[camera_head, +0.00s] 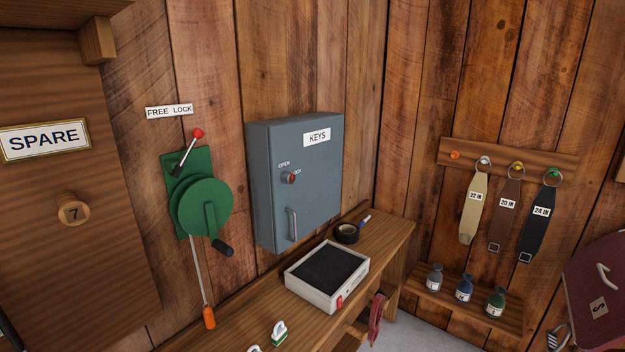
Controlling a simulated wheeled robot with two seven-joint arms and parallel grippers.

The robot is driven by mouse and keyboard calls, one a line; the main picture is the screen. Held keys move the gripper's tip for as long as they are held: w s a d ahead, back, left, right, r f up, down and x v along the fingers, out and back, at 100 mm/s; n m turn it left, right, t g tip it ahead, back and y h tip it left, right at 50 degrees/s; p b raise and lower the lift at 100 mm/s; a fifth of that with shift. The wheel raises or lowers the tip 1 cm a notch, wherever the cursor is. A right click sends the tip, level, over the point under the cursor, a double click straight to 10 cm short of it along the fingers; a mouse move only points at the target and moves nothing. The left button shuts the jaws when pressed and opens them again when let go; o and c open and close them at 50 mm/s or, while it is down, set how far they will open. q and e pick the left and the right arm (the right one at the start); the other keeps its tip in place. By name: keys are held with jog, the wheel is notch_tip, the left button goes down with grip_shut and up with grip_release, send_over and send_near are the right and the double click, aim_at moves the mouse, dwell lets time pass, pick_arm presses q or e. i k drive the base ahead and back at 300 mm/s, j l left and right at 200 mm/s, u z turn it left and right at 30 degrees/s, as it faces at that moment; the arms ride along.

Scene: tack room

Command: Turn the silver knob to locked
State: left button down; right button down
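A grey-blue key cabinet (265,205) labelled KEYS hangs on the wood wall with its door shut. A small round knob (289,177) sits on its door, silvery with a reddish mark. The word OPEN is at its upper left, and a partly covered word ending in "CK" is at its upper right. Which word the knob points to is too small to tell. A silver bar handle (292,224) is lower on the door. Neither of my grippers shows in the head view.
A green crank winch (203,206) with a red-tipped lever (188,150) is left of the cabinet. Straps (509,212) hang at right. Space before the cabinet door looks clear.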

aim_at(286, 177)
jog(key=i+l, duration=0.3)
jog(key=l, duration=0.2)
jog(key=i+l, duration=0.3)
jog(key=l, duration=0.2)
jog(key=i+l+z, duration=0.1)
jog(key=i+l, duration=0.25)
jog(key=l, duration=0.15)
